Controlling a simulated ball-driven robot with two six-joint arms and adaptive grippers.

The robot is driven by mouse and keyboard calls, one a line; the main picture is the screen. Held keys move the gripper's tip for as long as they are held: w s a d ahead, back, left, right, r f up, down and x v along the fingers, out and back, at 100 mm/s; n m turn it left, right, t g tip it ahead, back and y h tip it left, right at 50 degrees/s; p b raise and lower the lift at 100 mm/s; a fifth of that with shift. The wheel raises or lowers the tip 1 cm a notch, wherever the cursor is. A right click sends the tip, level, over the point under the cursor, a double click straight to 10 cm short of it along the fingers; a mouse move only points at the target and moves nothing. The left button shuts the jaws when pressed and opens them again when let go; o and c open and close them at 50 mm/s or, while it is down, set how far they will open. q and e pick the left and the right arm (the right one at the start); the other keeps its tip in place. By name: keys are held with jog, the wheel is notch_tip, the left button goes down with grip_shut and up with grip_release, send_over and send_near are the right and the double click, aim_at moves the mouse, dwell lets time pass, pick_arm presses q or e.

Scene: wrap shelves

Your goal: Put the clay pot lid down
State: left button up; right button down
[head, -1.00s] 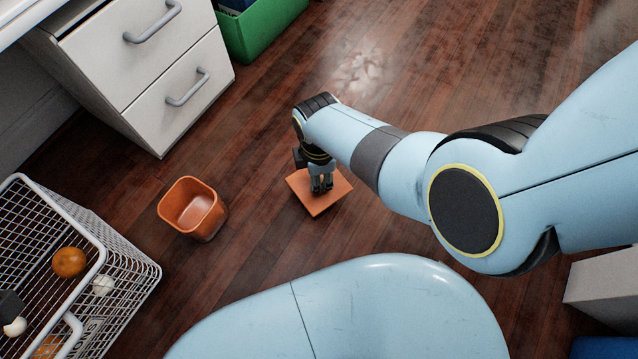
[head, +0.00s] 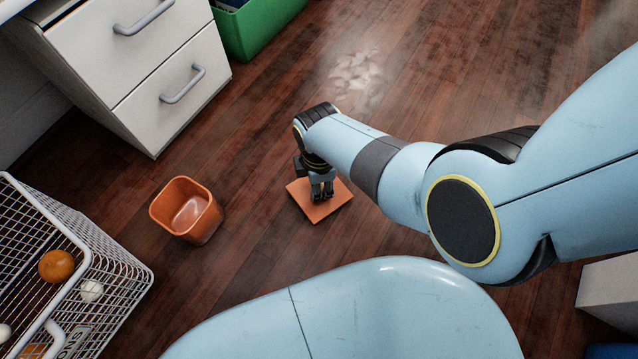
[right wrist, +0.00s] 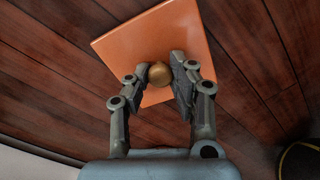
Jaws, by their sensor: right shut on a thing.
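The clay pot lid is a flat orange square plate (head: 333,207) with a round brass knob (right wrist: 158,73). My right gripper (head: 322,193) points down over the middle of the lid and is shut on its knob. In the right wrist view its fingers (right wrist: 157,80) stand on either side of the knob. I cannot tell whether the lid touches the floor or hangs just above it. The clay pot (head: 187,210), an open orange square pot, stands on the floor left of the lid. My left gripper is not in view.
A white wire basket (head: 112,262) with several balls stands at the lower left. A white drawer cabinet (head: 172,95) and a green bin (head: 262,28) are at the back. A pale box (head: 612,290) is at the right. Wooden floor (head: 250,215) around the lid is clear.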

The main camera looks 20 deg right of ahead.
dwell(0.3)
jog(key=shift+f, duration=0.15)
jog(key=c, duration=1.1)
grip_release()
jog(key=shift+c, duration=0.2)
